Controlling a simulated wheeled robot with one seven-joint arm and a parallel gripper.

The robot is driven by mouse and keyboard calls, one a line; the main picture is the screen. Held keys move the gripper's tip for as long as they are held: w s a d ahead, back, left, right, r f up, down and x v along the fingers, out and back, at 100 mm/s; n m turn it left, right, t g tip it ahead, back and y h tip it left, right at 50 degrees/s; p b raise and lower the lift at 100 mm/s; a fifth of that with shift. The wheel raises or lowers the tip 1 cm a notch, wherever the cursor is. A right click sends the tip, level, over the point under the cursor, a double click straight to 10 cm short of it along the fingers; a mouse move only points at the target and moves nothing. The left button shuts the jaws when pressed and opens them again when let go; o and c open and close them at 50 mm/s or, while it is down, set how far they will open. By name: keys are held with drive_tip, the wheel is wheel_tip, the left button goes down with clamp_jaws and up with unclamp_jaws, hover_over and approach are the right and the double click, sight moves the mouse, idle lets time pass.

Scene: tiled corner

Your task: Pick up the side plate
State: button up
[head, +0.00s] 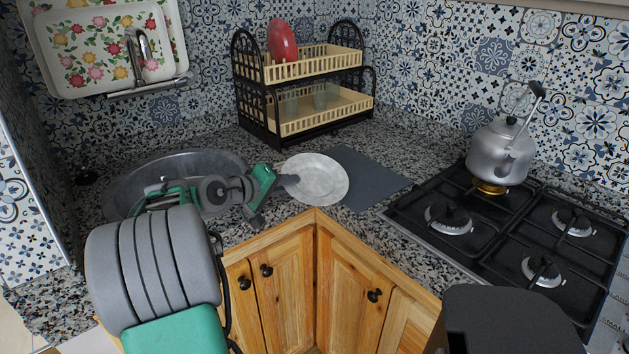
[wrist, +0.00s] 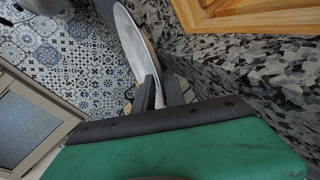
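The side plate (head: 322,178) is round and pale grey-white. It lies face up on the granite counter near the inner corner, beside a dark grey mat, with its right edge in front of it. My gripper (head: 275,200) is at the plate's left side, its fingers apart. One fingertip is at or very near the rim; contact is not clear. In the wrist view, the plate (wrist: 128,42) shows as a steep white curve whose rim runs down towards the gap between my fingertips (wrist: 161,85). The gripper looks open and empty.
A round metal sink (head: 125,185) lies behind and below my arm. A two-tier dish rack (head: 270,125) with a red plate (head: 282,40) stands at the back. The mat (head: 372,175) is bare. A kettle (head: 497,155) stands on the gas hob (head: 480,240) at right.

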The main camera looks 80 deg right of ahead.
clamp_jaws()
drive_tip(key=shift+f, duration=0.1)
idle(1.0)
wheel_tip(320, 180, up, 28)
drive_tip(key=p, duration=0.5)
drive_tip(key=shift+r, duration=0.2)
drive_tip(key=shift+f, duration=0.1)
